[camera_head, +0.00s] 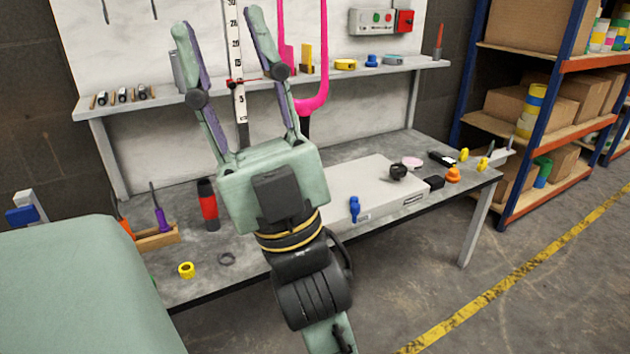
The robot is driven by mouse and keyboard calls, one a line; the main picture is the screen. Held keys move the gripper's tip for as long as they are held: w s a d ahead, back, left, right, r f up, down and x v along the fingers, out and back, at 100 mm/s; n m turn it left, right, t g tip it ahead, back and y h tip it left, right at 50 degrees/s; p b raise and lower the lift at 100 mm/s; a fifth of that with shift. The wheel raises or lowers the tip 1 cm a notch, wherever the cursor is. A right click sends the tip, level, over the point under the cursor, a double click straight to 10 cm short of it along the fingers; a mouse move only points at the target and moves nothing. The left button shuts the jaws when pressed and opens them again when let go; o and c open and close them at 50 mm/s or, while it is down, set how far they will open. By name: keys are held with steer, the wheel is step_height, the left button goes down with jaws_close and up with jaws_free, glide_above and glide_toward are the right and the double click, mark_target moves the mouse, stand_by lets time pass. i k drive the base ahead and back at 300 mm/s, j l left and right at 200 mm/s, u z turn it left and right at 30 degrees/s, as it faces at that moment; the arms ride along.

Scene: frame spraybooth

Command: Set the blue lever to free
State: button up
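A small blue lever-like part (354,208) stands at the front of the flat light-grey box (382,187) on the workbench, beside a small pale label. It looks roughly upright; its marking is too small to read, so I cannot tell its setting. My gripper (219,24) is open and empty, with its two green fingers spread apart. It points up and away toward the back panel, to the left of the blue part and above it in the picture. My gripper's body hides part of the bench and of the box's left side.
A shelf (410,73) with small items runs above the bench. A magenta loop (321,95) hangs at the back. A red-black cylinder (208,204), a yellow ring (186,270) and an orange knob (453,174) stand on the bench. Storage racks (540,127) are right; open floor lies front right.

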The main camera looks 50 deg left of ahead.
mark_target(356, 207)
steer(key=u, duration=1.2)
